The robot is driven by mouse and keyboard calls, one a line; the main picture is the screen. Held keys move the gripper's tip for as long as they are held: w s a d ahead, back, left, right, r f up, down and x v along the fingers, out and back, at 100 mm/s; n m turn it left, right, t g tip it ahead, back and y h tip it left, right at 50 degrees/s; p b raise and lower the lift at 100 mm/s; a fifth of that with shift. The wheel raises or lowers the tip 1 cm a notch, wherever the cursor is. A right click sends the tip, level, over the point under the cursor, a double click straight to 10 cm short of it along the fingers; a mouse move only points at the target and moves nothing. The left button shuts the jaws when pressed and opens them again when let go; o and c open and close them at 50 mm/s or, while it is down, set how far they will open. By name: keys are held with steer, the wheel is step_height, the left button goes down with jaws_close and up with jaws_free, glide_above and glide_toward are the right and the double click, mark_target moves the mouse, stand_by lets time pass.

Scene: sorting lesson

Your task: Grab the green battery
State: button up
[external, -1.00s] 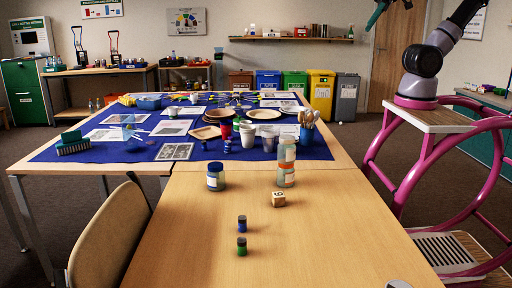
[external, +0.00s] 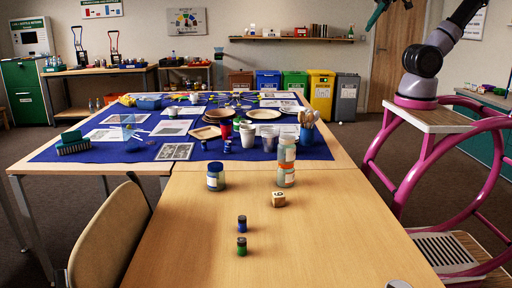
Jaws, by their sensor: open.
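The green battery (external: 242,248) stands upright on the bare wooden table, near the front middle, with a dark top. A similar blue battery (external: 242,224) stands upright just behind it, a small gap apart. My gripper (external: 375,14) shows only in part at the top edge, right of centre, as teal fingers. It is open, high above the table and far from the green battery. Nothing shows between its fingers.
A blue cloth (external: 90,155) with cups and plates covers the far tables. The wood around the batteries is clear. A chair (external: 110,240) stands at left.

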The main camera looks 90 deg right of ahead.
steer(key=shift+o, duration=0.5)
